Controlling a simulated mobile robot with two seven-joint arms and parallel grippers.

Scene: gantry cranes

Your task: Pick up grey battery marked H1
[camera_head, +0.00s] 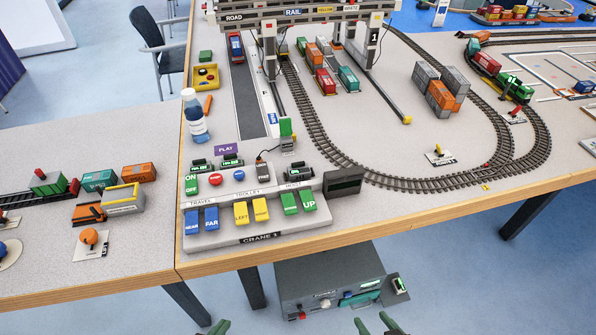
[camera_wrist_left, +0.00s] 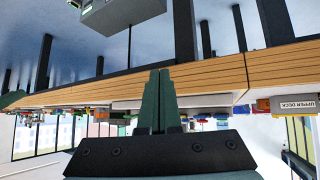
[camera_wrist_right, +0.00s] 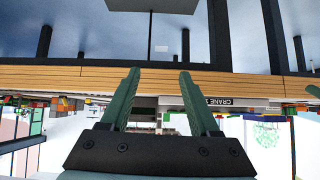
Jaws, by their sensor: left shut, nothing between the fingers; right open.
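I cannot read an H1 mark on anything in view. On the crane 1 control panel (camera_head: 280,233), several small dark blocks with green faces sit along the back, such as a left block (camera_head: 202,166) and a right block (camera_head: 300,171). A grey block (camera_head: 263,172) with a cable stands between them. I cannot tell which is the grey battery. My left gripper (camera_head: 214,328) is low at the bottom edge, shut and empty; its fingers meet in the left wrist view (camera_wrist_left: 159,95). My right gripper (camera_head: 376,326) is low to its right, open and empty, as in the right wrist view (camera_wrist_right: 158,90).
The gantry crane (camera_head: 310,15) and curved track (camera_head: 400,184) lie behind.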

